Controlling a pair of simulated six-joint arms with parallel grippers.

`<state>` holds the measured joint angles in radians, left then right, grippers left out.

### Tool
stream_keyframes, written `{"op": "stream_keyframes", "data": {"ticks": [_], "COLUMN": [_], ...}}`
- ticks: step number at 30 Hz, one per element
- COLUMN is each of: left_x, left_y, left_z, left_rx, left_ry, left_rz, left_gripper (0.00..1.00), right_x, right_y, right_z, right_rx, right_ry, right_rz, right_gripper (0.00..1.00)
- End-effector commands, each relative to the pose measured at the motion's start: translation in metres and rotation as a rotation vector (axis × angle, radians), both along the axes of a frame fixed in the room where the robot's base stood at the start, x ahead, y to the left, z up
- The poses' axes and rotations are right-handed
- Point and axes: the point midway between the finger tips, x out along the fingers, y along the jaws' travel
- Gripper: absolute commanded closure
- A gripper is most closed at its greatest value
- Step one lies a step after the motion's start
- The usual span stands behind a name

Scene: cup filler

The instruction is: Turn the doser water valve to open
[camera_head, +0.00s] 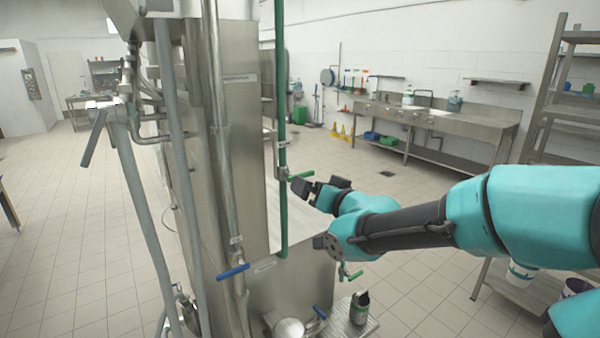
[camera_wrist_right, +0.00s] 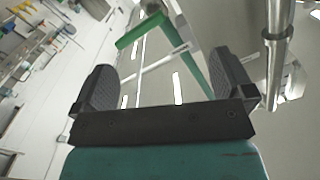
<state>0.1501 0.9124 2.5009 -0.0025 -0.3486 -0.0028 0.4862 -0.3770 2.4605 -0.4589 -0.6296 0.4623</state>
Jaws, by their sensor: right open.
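A green pipe (camera_head: 282,120) runs down the steel machine. A valve with a green lever handle (camera_head: 301,175) sits on it, the lever sticking out to the right. My right gripper (camera_head: 320,188) is open and empty just below and beside this lever, apart from it as far as I can see. In the right wrist view, my right gripper (camera_wrist_right: 166,78) has its two black fingers spread, with a green bar (camera_wrist_right: 139,31) beyond them, probably the lever. A second green-handled valve (camera_head: 350,273) shows lower, beneath my arm. No label tells which one is the doser water valve. My left gripper is out of view.
A blue-handled valve (camera_head: 233,271) sits on a steel pipe, and another blue handle (camera_head: 320,312) is lower down. A dark canister (camera_head: 360,307) stands on a small steel shelf. Open tiled floor lies behind my right gripper.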

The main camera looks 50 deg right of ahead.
Motion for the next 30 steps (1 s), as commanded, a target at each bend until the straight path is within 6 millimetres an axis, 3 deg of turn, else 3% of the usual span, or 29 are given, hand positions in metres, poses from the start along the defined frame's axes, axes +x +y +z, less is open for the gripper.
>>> {"op": "stream_keyframes", "data": {"ticks": [3,9,23,30], "left_x": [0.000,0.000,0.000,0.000], "left_y": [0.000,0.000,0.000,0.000], "left_z": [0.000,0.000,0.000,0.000], "left_rx": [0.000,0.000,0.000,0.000], "left_ry": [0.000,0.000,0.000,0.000], "left_rz": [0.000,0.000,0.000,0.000], "left_gripper": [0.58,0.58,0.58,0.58], "right_x": [-0.025,-0.052,-0.057,-0.057], "right_y": [-0.010,-0.011,-0.010,-0.021], "right_z": [-0.002,-0.004,-0.005,-0.005], "right_rx": [-0.154,-0.349,-0.400,-0.398], "right_ry": [0.028,0.069,0.080,0.085], "right_rz": [-0.019,-0.014,-0.006,-0.032], "right_gripper": [0.00,0.00,0.00,0.00]}}
